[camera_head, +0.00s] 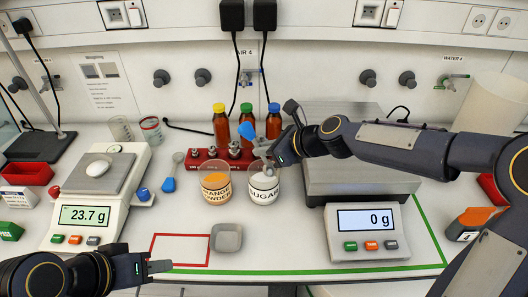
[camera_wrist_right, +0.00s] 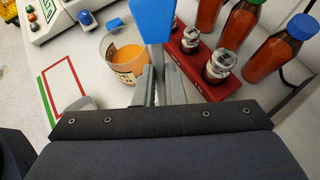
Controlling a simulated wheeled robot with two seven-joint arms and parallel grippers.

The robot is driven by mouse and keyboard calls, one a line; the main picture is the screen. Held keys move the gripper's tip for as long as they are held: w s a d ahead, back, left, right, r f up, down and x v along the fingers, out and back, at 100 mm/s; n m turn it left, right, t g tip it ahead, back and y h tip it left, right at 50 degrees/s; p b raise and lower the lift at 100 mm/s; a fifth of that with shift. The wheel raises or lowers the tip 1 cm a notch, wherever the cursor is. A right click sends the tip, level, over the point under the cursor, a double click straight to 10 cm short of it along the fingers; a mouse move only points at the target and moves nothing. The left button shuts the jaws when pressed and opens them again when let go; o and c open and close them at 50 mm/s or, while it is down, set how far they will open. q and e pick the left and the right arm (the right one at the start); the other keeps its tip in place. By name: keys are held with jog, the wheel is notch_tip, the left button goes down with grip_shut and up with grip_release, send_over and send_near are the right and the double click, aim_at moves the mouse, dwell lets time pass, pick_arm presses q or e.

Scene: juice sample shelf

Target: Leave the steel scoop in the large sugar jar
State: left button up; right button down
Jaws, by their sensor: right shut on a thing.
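The sugar jar (camera_head: 264,196), white with a SUGAR label, stands at the middle of the bench. My right gripper (camera_head: 275,153) is above its mouth, shut on a steel scoop with a blue handle (camera_head: 246,131). The handle points up and left, and the grey lower part is at the jar's mouth. Whether its tip touches the sugar is hidden. In the right wrist view the fingers (camera_wrist_right: 155,85) grip below the blue handle (camera_wrist_right: 152,20); the sugar jar is hidden there. My left gripper (camera_head: 160,267) is low at the front left; its finger gap is unclear.
An orange powder jar (camera_head: 215,189) stands just left of the sugar jar. Behind are a red weight block (camera_head: 205,162) and several capped bottles. Scales flank both sides (camera_head: 92,212) (camera_head: 367,228). A blue utensil (camera_head: 168,184) and a grey dish (camera_head: 227,238) lie on the bench.

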aim_at(270, 168)
jog(key=shift+s+d+f+b, duration=0.15)
jog(key=shift+f+b, duration=0.95)
jog(key=shift+b, duration=1.15)
jog(key=shift+f+b, duration=1.7)
jog(key=shift+f, duration=0.6)
jog(key=c, duration=1.4)
grip_release()
jog(key=shift+c, duration=0.2)
jog(key=shift+d, duration=0.1)
jog(key=v, duration=0.7)
jog(key=shift+s+d, duration=0.2)
jog(key=shift+d, duration=0.1)
